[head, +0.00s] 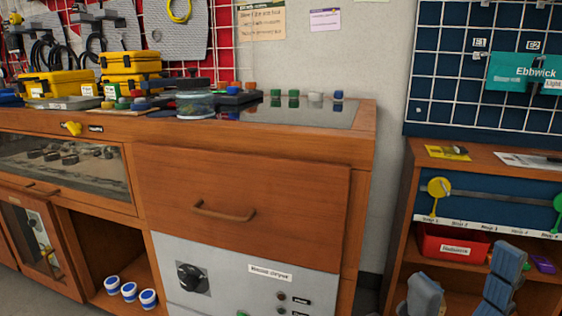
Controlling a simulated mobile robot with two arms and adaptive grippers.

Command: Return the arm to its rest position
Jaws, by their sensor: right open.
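My right gripper (466,270) shows at the bottom right of the head view. Its two blue-grey fingers stand apart with nothing seen between them. It is in front of the shelf unit (398,208) on the right, and the rest of its arm is cut off by the lower edge. My left gripper does not show.
A wooden workbench (366,128) with a drawer (240,190) fills the left and middle. Yellow cases (131,62) and small parts crowd its top. A red bin (440,241) sits on the shelf near my right gripper. White-and-blue jars (129,291) stand in the lower opening.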

